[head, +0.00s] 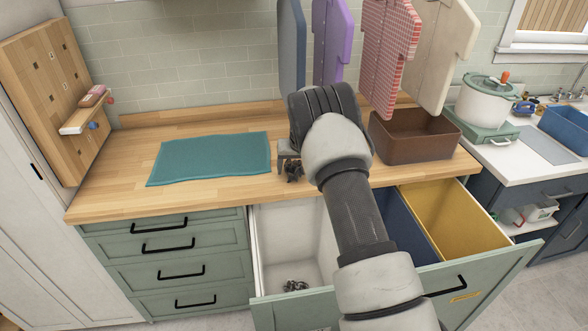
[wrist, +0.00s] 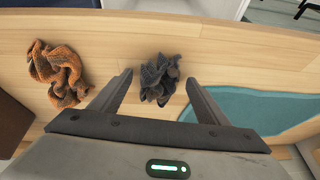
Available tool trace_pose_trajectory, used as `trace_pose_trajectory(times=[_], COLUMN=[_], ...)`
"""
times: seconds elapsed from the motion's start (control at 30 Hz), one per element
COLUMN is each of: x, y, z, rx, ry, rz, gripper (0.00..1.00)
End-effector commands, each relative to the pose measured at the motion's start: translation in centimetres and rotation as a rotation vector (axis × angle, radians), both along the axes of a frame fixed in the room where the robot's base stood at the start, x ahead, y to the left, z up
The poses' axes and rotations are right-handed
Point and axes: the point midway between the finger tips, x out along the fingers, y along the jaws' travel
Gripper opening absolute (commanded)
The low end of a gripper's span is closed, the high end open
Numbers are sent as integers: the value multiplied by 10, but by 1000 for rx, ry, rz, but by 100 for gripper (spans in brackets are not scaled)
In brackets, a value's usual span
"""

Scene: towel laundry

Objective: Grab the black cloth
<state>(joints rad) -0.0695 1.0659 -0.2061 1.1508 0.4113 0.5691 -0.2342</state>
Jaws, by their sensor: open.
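The black cloth (wrist: 160,78) is a crumpled dark grey-black heap on the wooden counter. In the wrist view it appears between and slightly beyond the two fingers of my gripper (wrist: 159,88), which is open and empty. In the head view the black cloth (head: 293,172) lies at the counter's front, just below my gripper (head: 283,157), partly hidden by it. I cannot tell the exact height of the fingers above the counter.
An orange-brown cloth (wrist: 60,75) lies left in the wrist view. A teal mat (head: 208,158) covers the counter's left. A brown box (head: 415,148) stands right. The open drawer's white bin (head: 270,235) holds a dark crumpled cloth (head: 295,286); a yellow bin (head: 455,220) is beside my arm.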

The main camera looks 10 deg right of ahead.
Motion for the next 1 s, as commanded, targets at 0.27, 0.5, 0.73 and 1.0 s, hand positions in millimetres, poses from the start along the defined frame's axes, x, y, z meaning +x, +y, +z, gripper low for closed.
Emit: trace_pose_trajectory(times=[0.27,0.5,0.73,1.0], x=[0,0,0,-15], y=[0,0,0,-2], z=[1,1,4,16], rx=[0,0,1,3], ry=[-1,-1,-2,0], rz=[0,0,0,-2], gripper=[47,25,25,25])
